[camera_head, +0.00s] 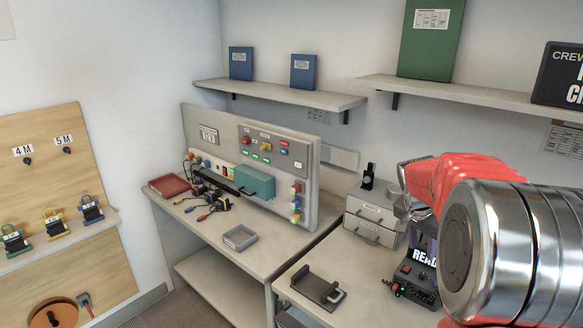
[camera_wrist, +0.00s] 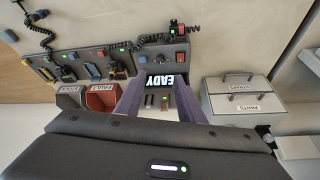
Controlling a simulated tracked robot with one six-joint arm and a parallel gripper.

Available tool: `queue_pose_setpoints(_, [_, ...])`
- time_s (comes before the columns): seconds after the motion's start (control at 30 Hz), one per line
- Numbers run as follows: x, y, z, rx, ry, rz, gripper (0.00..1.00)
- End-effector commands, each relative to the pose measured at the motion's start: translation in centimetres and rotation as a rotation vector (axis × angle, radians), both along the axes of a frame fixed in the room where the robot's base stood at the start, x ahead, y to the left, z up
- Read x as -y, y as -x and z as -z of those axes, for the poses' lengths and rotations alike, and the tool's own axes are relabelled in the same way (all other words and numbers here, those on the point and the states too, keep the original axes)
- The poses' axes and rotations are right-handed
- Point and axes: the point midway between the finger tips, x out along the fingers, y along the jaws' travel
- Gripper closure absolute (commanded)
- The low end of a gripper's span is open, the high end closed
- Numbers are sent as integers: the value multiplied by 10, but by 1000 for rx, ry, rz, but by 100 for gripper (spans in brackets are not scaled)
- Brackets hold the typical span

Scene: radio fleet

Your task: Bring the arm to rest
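My arm, red and chrome, fills the right side of the head view, raised over the right-hand bench. In the wrist view, the two purple-grey fingers of my gripper (camera_wrist: 160,90) stand apart with nothing seen held between them. The fingers are mostly hidden in the head view.
A grey drawer unit (camera_head: 372,215) stands close to my arm. A dark cradle (camera_head: 318,288) lies on the right bench. A grey tray (camera_head: 240,238) and red tray (camera_head: 169,186) are on the left bench. A shelf (camera_head: 475,97) runs above. A red bin (camera_wrist: 102,98) shows in the wrist view.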

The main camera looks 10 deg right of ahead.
Motion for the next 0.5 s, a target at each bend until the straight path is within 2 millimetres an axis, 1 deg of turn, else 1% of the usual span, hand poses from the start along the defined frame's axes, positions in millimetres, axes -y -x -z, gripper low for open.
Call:
queue_pose_setpoints(0.2, [-1,0,1,-26,8,-69,65])
queue_pose_setpoints(0.27, [-3,2,4,-43,4,-102,65])
queue_pose_setpoints(0.4, [-15,15,22,-102,-23,-190,65])
queue_pose_setpoints(0.5, [-27,28,27,-131,-40,-256,65])
